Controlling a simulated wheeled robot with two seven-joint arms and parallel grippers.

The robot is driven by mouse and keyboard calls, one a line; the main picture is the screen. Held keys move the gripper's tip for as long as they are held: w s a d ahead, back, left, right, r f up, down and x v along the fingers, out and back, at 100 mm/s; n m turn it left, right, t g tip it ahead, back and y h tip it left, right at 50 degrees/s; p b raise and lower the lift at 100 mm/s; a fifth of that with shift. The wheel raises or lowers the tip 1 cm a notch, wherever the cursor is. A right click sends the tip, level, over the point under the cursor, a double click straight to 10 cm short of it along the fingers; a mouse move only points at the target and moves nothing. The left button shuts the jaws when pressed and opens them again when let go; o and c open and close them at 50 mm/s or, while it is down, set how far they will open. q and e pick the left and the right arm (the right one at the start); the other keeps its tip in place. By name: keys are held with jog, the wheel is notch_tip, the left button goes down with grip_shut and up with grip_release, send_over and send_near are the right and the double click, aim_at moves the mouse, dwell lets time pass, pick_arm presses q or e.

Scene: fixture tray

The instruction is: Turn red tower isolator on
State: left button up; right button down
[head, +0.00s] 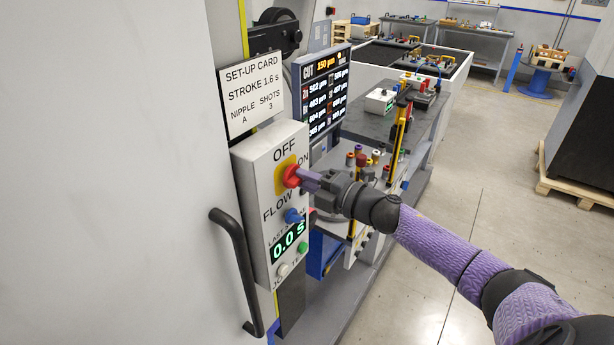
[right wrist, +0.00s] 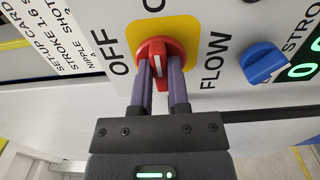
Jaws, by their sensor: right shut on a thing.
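The red isolator knob (head: 290,174) sits on a yellow plate (head: 280,181) on the grey control box (head: 253,160), with OFF printed above it and ON to its right. My right gripper (head: 301,177) reaches the knob from the right, with its purple fingers shut on it. In the right wrist view the two fingers (right wrist: 163,82) straddle the lower part of the red knob (right wrist: 151,47), and a white mark shows on the knob between them. I cannot tell for certain which label the mark points at. My left gripper is not in view.
Below the knob are a blue FLOW knob (head: 293,216), a display reading 0.0 s (head: 289,243) and small buttons. A black door handle (head: 238,270) stands out at the left. A set-up card (head: 251,92) and a screen (head: 324,90) are above. Open floor (head: 480,200) lies at right.

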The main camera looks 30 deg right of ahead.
jog(key=shift+m, duration=0.3)
jog(key=c, duration=0.6)
grip_release()
jog(key=v, duration=1)
jog(key=shift+b, duration=0.4)
